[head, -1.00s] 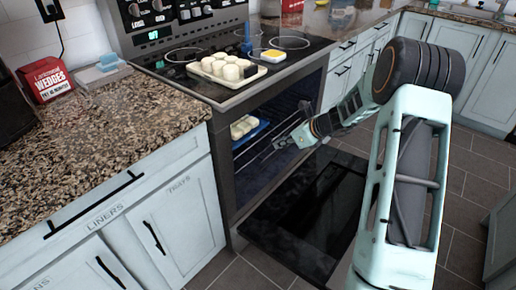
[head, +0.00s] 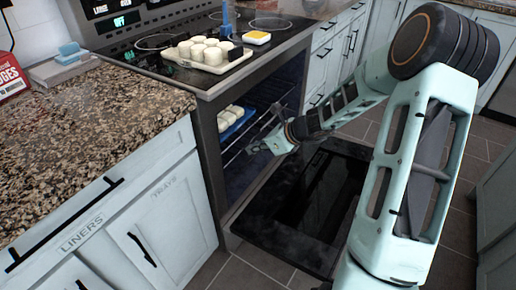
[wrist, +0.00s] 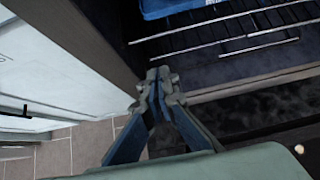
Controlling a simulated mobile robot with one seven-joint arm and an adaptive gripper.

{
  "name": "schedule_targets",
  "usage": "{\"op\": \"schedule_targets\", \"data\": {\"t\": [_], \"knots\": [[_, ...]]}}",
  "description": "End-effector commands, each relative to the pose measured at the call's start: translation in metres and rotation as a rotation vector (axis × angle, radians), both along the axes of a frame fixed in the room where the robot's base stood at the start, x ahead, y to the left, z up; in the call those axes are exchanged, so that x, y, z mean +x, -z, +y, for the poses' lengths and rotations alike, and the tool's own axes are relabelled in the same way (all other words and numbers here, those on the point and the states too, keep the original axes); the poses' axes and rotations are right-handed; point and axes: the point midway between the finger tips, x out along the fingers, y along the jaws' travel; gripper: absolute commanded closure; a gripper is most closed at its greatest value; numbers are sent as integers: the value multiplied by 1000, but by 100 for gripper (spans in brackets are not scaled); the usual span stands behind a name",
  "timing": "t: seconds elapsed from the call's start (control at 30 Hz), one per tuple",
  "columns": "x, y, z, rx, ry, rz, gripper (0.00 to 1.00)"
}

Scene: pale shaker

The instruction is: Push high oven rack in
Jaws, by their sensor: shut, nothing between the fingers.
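The oven rack (wrist: 222,46) is a set of thin metal wires inside the open oven, with a blue tray (head: 238,126) of pale pieces on it. The rack's wires also show in the head view (head: 234,155). The oven door (head: 300,205) is folded down flat. My gripper (head: 258,148) is at the oven opening, close to the rack's front edge. In the wrist view my gripper (wrist: 156,78) has its fingers together and empty, in front of the left frame edge and left of the rack's front wire. I cannot tell whether it touches either.
A tray of white cups (head: 208,52) and a small yellow-topped dish (head: 257,37) stand on the stove. A granite counter (head: 90,120) with drawers and cabinets borders the oven on the left. Tiled floor lies beyond the open door.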

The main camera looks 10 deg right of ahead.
Motion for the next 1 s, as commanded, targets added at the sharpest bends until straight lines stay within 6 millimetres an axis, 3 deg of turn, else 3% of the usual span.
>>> {"op": "schedule_targets", "data": {"t": [0.03,0.2,0.5,1.0], "knots": [[6,13,8,2,-4,1,100],[24,36,25,1,-2,0,100],[49,30,49,-1,-1,-1,100],[57,27,56,-1,-2,-1,100]]}}
